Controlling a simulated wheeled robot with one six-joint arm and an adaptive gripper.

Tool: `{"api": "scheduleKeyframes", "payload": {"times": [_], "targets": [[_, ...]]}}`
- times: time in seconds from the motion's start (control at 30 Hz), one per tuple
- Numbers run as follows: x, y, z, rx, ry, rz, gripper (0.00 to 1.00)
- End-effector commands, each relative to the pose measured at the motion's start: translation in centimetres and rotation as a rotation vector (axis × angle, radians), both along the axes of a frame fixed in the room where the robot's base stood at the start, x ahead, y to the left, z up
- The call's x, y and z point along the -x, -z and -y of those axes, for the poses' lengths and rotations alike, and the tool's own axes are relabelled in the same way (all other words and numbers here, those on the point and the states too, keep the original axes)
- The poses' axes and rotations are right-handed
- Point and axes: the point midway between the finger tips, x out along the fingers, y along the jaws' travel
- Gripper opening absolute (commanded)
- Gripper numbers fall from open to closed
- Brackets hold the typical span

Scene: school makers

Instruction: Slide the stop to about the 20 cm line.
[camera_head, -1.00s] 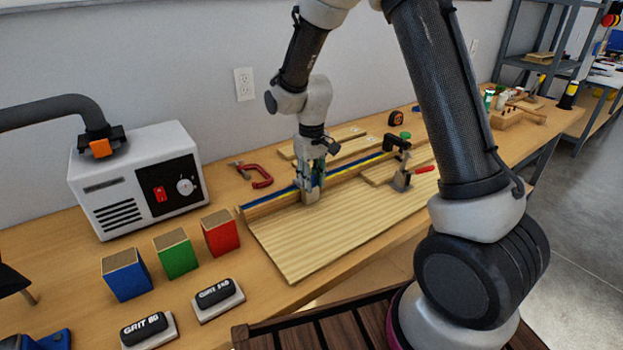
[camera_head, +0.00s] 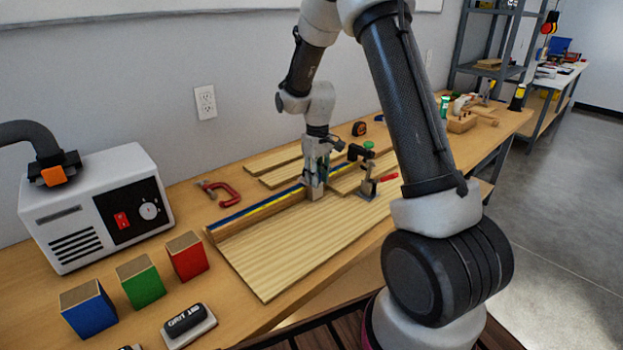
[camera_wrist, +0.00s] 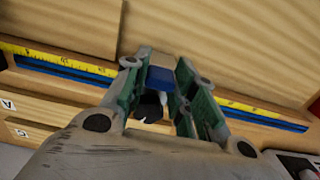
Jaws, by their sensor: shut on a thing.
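The stop (camera_head: 314,194) is a small pale block on the long wooden fence (camera_head: 240,227) with a blue track and a yellow scale strip. My gripper (camera_head: 315,172) points down and is shut on the stop, partway along the fence. In the wrist view, the stop (camera_wrist: 161,76) shows a blue part and a pale part between the green-sided fingers (camera_wrist: 160,95). The yellow scale (camera_wrist: 60,62) runs out on both sides of the gripper. Its numbers are too small to read, and the part at the stop is hidden by the fingers.
A toggle clamp with a red handle (camera_head: 387,178) stands right of the gripper, by the fence. A red C-clamp (camera_head: 220,193) lies behind the fence. Loose boards (camera_head: 265,163) lie at the back. The ribbed board (camera_head: 290,250) in front of the fence is mostly bare.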

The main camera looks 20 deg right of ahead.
Motion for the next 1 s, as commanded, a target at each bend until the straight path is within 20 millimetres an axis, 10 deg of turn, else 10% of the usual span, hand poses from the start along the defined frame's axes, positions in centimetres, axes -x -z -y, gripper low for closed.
{"api": "scheduleKeyframes", "payload": {"times": [0.1, 0.13, 0.23, 0.67, 1.0], "targets": [[-0.1, -0.1, 0.1, 0.001, 0.0, 0.003, 0.0], [-0.1, -0.1, 0.1, 0.001, 0.0, 0.003, 0.3], [-0.1, -0.1, 0.0, 0.001, 0.0, 0.003, 0.48], [-0.1, -1.0, -0.1, 0.0, 0.0, 0.004, 0.48], [-0.1, -8.1, 0.0, 0.0, 0.001, 0.005, 0.48]]}}
